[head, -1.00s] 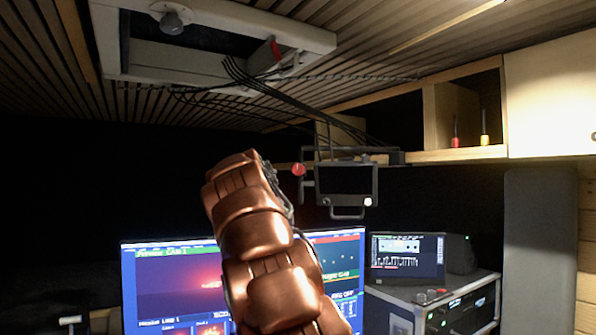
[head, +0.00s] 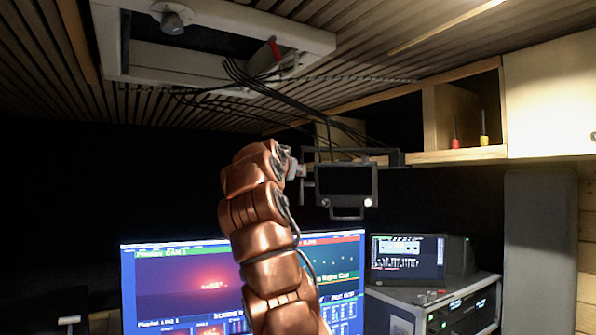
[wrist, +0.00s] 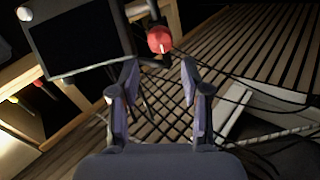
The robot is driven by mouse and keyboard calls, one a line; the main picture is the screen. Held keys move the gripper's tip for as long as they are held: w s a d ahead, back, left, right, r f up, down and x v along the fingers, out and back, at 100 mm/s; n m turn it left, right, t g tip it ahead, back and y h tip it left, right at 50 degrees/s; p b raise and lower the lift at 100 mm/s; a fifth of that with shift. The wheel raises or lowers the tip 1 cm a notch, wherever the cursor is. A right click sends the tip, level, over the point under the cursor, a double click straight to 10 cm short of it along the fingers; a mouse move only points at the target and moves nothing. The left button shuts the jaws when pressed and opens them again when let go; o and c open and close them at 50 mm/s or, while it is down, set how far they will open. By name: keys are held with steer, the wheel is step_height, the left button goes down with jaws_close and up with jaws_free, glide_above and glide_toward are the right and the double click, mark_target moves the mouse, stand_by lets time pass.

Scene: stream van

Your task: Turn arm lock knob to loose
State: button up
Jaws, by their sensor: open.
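The red arm lock knob (wrist: 160,40) shows in the wrist view, on the bracket beside a small monitor (wrist: 80,42). A short pale mark shows on the knob's lower half. My gripper (wrist: 159,72) is open and empty, with its two fingers pointing at the knob, one on either side of its line. The knob lies just beyond the fingertips; I cannot tell the exact gap. In the head view the monitor (head: 345,182) hangs from its frame under the shelf, with my arm just left of it. The knob is hidden there behind my arm and gripper.
Black cables (head: 275,95) run from the ceiling hatch (head: 220,20) to the monitor's mount. A shelf (head: 465,154) with red and yellow tools is on the right. Large screens (head: 185,285) stand below my arm, with a rack case (head: 455,305) to the right.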

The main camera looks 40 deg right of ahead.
steer(key=p+x, duration=0.4)
steer(key=x, duration=0.3)
steer(key=shift+w+d+p, duration=0.25)
steer(key=shift+p, duration=0.1)
steer(key=c, duration=0.8)
steer(key=shift+d, duration=0.1)
steer(key=shift+c, duration=0.4)
